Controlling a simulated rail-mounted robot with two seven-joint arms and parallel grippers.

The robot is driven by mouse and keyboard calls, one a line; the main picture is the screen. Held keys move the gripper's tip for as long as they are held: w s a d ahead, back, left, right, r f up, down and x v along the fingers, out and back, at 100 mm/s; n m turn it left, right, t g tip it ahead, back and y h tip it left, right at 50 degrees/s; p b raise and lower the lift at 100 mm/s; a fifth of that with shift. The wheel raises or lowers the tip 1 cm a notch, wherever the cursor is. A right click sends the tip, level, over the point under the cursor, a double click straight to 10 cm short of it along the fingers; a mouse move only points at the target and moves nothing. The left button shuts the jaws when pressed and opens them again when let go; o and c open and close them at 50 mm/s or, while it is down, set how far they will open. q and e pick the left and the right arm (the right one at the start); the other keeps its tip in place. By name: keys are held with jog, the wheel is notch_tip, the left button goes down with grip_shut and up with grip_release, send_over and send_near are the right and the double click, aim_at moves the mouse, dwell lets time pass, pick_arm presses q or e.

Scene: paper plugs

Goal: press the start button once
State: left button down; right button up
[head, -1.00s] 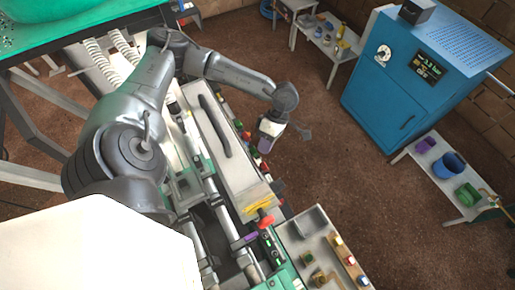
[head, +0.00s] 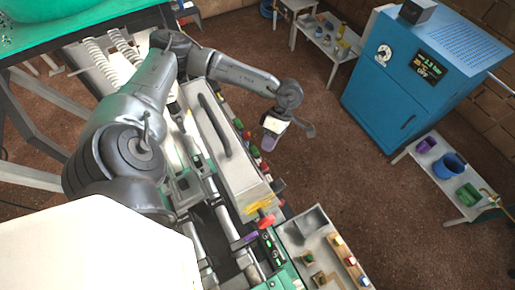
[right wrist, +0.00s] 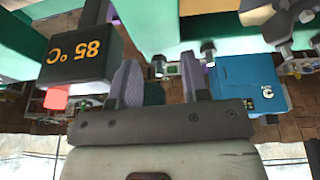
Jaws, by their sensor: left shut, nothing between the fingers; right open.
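Several small coloured buttons or knobs (head: 247,136), red and green among them, line the right edge of the long pale machine in the head view. I cannot tell which one is the start button; no label is readable. My left gripper (head: 268,143) hangs just to the right of this row, fingers pointing down. It is shut and empty, and part of the row lies close behind it. Whether it touches a button cannot be told. My right gripper (right wrist: 157,85) is open and empty in the right wrist view.
A blue cabinet (head: 385,105) with a dial and display stands at the back right. A bench with pots (head: 440,175) is in front of it. Brown floor between machine and cabinet is clear.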

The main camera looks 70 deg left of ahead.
pick_arm(q)
jog(key=shift+w, duration=0.15)
pick_arm(e)
jog(key=shift+a, duration=0.1)
pick_arm(q)
jog(key=shift+w, duration=0.1)
